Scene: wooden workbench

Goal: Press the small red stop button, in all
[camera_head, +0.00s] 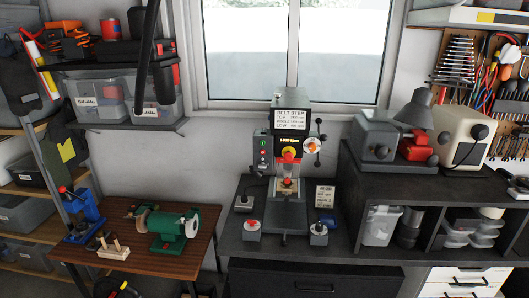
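A drill press (289,120) stands on the dark middle bench against the wall below the window. A small switch box (263,152) on its left side carries a green button and a small red button (263,166) below it. A larger red mushroom button on yellow (289,152) sits on the front of the press head. A grey box with a red top (252,228) stands on the bench left of the press base. I make out no gripper for certain in this view, and nothing touches the buttons.
A grey box with a dark-blue part (319,234) stands right of the press base. A sign (325,195) stands behind it. A wooden table (130,245) with a green grinder (172,229) is at left. A dark bar hangs at upper left. Air before the press looks clear.

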